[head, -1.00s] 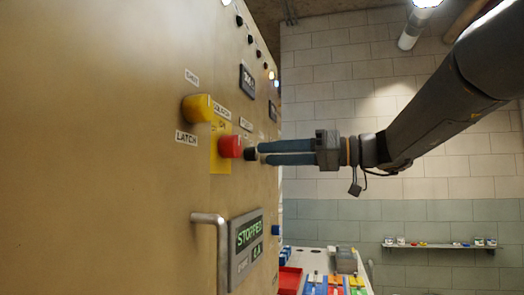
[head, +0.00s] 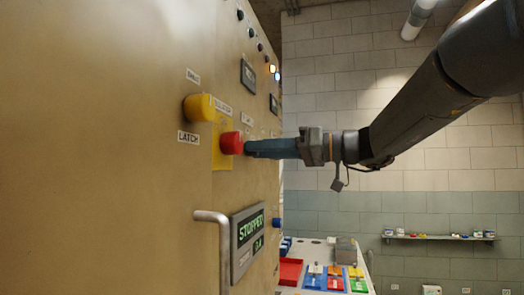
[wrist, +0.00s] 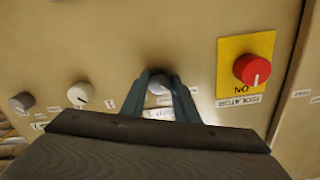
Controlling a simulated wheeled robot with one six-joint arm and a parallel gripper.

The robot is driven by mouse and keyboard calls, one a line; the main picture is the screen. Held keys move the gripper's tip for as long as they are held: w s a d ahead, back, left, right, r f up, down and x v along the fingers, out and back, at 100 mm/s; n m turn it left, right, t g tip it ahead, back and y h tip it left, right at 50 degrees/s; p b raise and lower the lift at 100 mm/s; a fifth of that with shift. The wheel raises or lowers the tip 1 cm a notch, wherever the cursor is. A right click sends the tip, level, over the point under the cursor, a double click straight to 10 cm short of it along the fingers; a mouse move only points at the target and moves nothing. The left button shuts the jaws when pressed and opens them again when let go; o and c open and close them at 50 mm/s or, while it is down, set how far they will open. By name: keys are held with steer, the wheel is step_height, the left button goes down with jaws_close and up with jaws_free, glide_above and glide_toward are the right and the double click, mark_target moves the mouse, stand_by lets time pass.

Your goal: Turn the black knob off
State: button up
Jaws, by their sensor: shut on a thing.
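My gripper (wrist: 160,85) is shut on the black knob (wrist: 159,84), with one finger on each side of it. In the wrist view the knob looks greyish under the light, and the fingers cover its sides. A label below it is partly hidden, and I cannot read the knob's setting. In the head view my gripper (head: 250,148) reaches the panel just right of the red isolator knob, and the fingers hide the black knob there.
The red isolator knob (wrist: 252,68) on its yellow plate is close beside my gripper. A white knob (wrist: 80,95) and a dark grey knob (wrist: 22,102) are to the left. A yellow latch knob (head: 199,108), a handle (head: 212,217) and a "STOPPED" display (head: 248,232) are on the panel.

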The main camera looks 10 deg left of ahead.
steer(key=m+b, duration=0.5)
steer(key=m, duration=0.3)
steer(key=shift+m, duration=0.3)
steer(key=shift+r, duration=0.1)
stand_by(0.4)
steer(key=o, duration=1.1)
